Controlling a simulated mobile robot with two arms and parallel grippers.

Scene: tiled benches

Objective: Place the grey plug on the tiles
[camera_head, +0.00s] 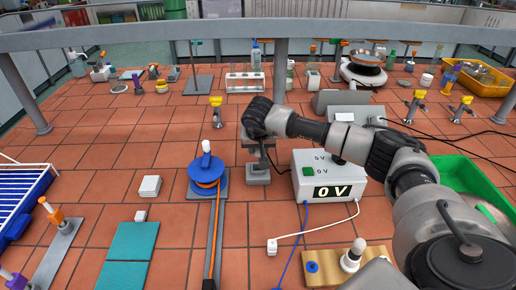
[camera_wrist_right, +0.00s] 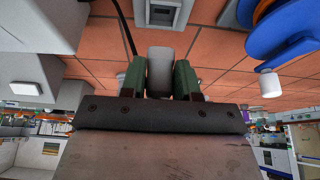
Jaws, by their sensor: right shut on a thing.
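My right gripper (camera_head: 258,146) reaches in from the right and points down over the middle of the bench. In the right wrist view, its green-padded fingers (camera_wrist_right: 160,80) are shut on the grey plug (camera_wrist_right: 159,68), a pale grey rounded block. In the head view the plug is mostly hidden by the hand. A grey socket block (camera_head: 258,178) stands on the tiles just below the hand; it also shows at the top of the wrist view (camera_wrist_right: 164,12). I cannot tell whether plug and block touch. My left gripper is not in view.
A white voltage box (camera_head: 316,190) reading 0 V stands right of the hand, with blue and white leads. A blue reel (camera_head: 206,174) stands to the left. A white block (camera_head: 149,186) and teal mats (camera_head: 128,241) lie further left. Bare tiles (camera_head: 250,215) show in front.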

